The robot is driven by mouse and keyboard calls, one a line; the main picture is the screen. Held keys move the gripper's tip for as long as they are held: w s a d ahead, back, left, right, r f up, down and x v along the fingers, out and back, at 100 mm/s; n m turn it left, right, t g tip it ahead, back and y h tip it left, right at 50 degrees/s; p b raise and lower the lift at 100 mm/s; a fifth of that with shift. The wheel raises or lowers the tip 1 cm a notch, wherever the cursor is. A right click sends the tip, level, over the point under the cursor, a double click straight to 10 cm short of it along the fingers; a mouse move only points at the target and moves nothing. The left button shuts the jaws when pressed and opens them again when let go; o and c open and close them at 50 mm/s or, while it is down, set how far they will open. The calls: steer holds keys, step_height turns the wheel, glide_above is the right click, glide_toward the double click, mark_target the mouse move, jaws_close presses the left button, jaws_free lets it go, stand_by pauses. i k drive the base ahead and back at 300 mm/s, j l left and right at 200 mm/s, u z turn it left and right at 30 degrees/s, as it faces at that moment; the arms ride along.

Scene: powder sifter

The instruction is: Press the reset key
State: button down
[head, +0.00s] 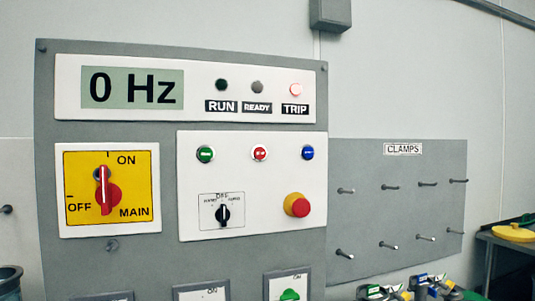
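A grey control panel (180,55) fills the left and middle of the head view. Its lower white plate (260,225) carries a green button (205,154), a red button (260,153) and a blue button (308,153) in a row. Their small markings are too blurred to read, so I cannot tell from print which is the reset key. Above, the display (132,88) reads 0 Hz. The TRIP lamp (295,89) glows pale red; the RUN lamp (221,85) and READY lamp (257,87) look dark. My gripper is not in view.
A red mushroom button (297,205) protrudes below the blue button, beside a black selector (223,215). The red main switch (104,190) stands upright on yellow. A clamps pegboard (400,215) with protruding pegs is right. Clamps (420,288) lie at the bottom edge.

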mark_target(308, 152)
steer(key=z, duration=1.7)
steer(key=k+j, duration=0.55)
steer(key=z, duration=0.05)
